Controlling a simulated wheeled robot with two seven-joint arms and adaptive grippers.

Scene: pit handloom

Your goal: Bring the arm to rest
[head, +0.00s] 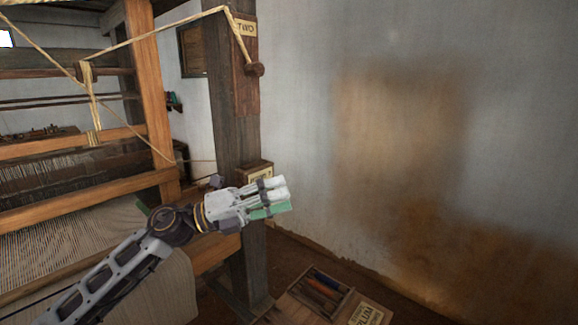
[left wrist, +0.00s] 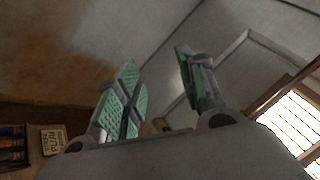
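My left arm comes in from the lower left in the head view. Its left gripper (head: 283,196) is in front of the dark wooden post, pointing right toward the bare wall. In the left wrist view the left gripper (left wrist: 157,72) has its two green-padded fingers apart with nothing between them. My right gripper is in neither view.
The wooden loom (head: 155,95) with its warp threads fills the left. The dark post (head: 226,115) carries a peg (head: 256,70) and a cord under a "TWO" label (head: 245,27). A low tray (head: 317,292) and a label card (head: 366,315) lie low near the wall (head: 420,120).

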